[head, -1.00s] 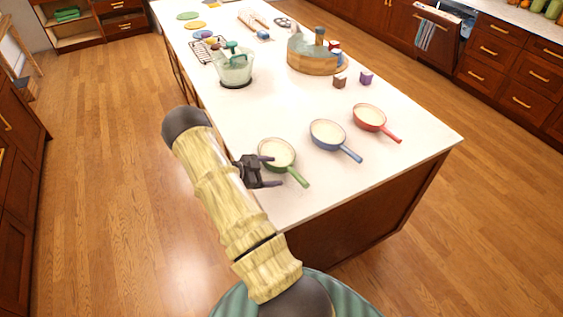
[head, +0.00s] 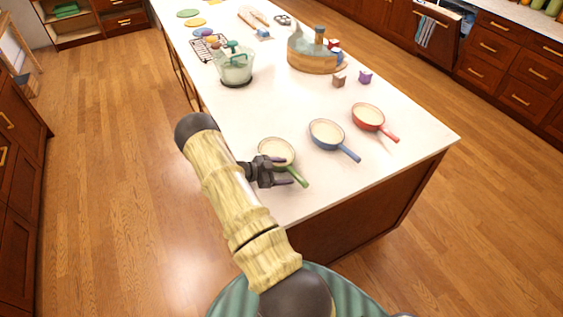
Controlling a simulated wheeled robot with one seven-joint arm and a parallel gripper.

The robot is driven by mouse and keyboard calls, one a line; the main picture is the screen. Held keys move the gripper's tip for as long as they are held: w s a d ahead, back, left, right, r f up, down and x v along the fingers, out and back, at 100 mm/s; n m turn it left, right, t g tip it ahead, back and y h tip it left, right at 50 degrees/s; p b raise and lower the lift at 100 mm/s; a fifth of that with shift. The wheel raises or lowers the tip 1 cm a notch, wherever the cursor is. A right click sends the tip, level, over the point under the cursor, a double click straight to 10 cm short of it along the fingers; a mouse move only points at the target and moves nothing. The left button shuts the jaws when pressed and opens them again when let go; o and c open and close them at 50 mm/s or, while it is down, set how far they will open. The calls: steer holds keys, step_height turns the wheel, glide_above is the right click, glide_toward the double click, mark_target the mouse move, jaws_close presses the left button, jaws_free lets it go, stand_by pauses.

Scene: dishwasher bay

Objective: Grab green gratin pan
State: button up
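The green gratin pan (head: 276,150) has a cream inside and a green handle (head: 301,179). It sits upright on the near left part of the white island top. My gripper (head: 286,171) is open, with two dark fingers pointing right at the handle's base. One finger overlaps the pan's near rim and the other overlaps the handle in the picture. I cannot tell whether either finger touches the pan or how high they are above it.
A blue pan (head: 326,133) and a red pan (head: 367,116) stand to the right on the island (head: 390,155). A glass bowl (head: 235,68), a wooden tub (head: 313,60) and small blocks (head: 339,81) lie farther back. The counter between is clear.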

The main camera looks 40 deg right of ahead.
jaws_close()
stand_by(0.4)
steer(key=shift+r+b, duration=0.35)
steer(key=shift+r, duration=0.25)
step_height(320, 180, up, 9)
steer(key=b, duration=0.2)
steer(key=shift+b, duration=0.4)
